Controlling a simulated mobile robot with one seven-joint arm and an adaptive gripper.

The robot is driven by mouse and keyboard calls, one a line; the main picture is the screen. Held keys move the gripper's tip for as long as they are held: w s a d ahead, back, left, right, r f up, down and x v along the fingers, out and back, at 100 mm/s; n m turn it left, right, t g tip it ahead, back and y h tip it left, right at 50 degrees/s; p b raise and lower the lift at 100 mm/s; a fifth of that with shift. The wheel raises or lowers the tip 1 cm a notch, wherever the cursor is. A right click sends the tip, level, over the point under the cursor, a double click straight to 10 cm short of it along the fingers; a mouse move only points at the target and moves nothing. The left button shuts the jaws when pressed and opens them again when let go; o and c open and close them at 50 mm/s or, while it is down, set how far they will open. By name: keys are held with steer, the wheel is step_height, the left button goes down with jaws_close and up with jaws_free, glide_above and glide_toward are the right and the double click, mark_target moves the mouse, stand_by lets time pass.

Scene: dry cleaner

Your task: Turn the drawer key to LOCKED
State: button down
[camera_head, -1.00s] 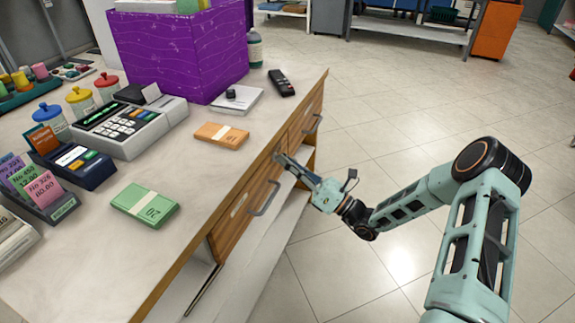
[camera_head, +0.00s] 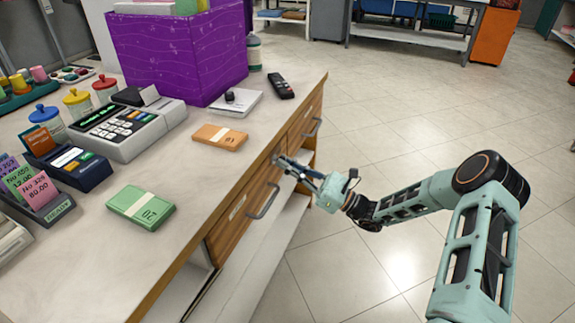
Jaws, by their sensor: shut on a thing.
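The wooden drawer (camera_head: 233,221) with a metal bar handle (camera_head: 265,201) is in the counter's front face. It looks closed. My gripper (camera_head: 279,161) is at the upper right part of this drawer front, above and right of the handle. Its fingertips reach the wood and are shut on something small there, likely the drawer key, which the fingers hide. The lock's marking and the key's angle are too small to tell. A second drawer (camera_head: 306,124) with its own handle lies farther along the counter.
The counter top (camera_head: 185,215) holds a green banknote bundle (camera_head: 141,206), an orange bundle (camera_head: 220,137), a cash register (camera_head: 125,125), a remote (camera_head: 281,85) and a purple box (camera_head: 180,55). The floor (camera_head: 400,130) right of the counter is clear around my arm.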

steer(key=c, duration=2.1)
jaws_free()
steer(key=v, duration=1.2)
steer(key=shift+g, duration=0.3)
